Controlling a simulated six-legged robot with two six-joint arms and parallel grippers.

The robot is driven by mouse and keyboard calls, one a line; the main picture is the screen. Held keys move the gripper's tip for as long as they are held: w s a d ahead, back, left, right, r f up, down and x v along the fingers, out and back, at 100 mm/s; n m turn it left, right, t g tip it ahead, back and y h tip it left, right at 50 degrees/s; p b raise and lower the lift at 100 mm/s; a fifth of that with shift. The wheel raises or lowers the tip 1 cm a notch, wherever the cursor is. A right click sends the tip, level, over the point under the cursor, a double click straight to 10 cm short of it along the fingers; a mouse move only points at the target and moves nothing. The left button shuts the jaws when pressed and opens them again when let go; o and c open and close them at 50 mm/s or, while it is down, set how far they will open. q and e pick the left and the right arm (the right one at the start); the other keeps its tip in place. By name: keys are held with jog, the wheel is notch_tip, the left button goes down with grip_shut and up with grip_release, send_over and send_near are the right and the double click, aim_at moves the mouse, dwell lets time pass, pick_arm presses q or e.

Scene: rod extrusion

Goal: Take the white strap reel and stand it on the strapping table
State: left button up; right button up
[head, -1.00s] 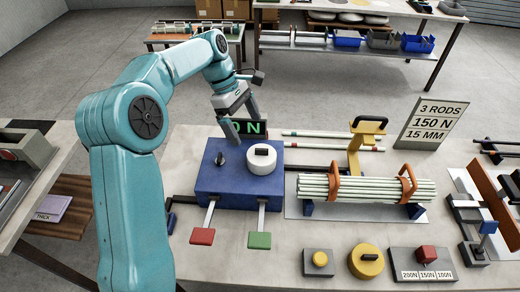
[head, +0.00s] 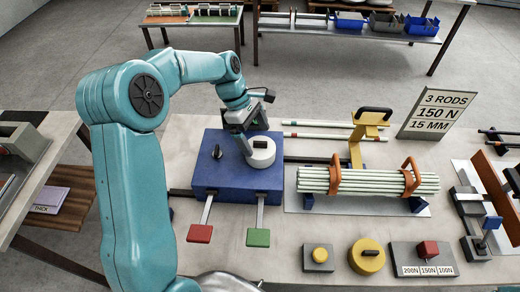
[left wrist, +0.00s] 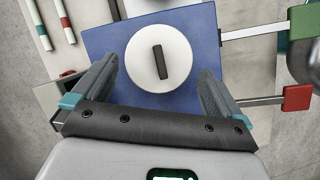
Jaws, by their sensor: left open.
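The white strap reel (head: 261,151), a round white disc with a black bar across its top, sits on a blue box (head: 235,181). It also shows in the left wrist view (left wrist: 147,72), just beyond the fingers. My left gripper (head: 247,152) is open and points down close over the reel, hiding part of its left side. In the left wrist view the fingers of this gripper (left wrist: 155,75) are spread to either side of the reel's near part; I cannot tell whether they touch it. No label marks the strapping table. My right gripper is not in view.
A black knob (head: 217,152) stands on the box left of the reel. Red (head: 200,234) and green (head: 258,238) pads extend in front. A bundle of pale rods (head: 368,181) lies to the right. Another table with blue bins (head: 349,20) stands at the back.

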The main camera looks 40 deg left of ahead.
aim_at(261, 148)
pick_arm(q)
jog(key=shift+d+f, duration=0.2)
jog(key=shift+f, duration=0.05)
jog(key=x, duration=0.1)
jog(key=p+x, duration=0.1)
jog(key=x, duration=0.3)
jog(key=shift+w+a, duration=0.1)
jog(key=shift+a, duration=0.25)
jog(key=shift+d, duration=0.15)
jog(key=c, duration=0.9)
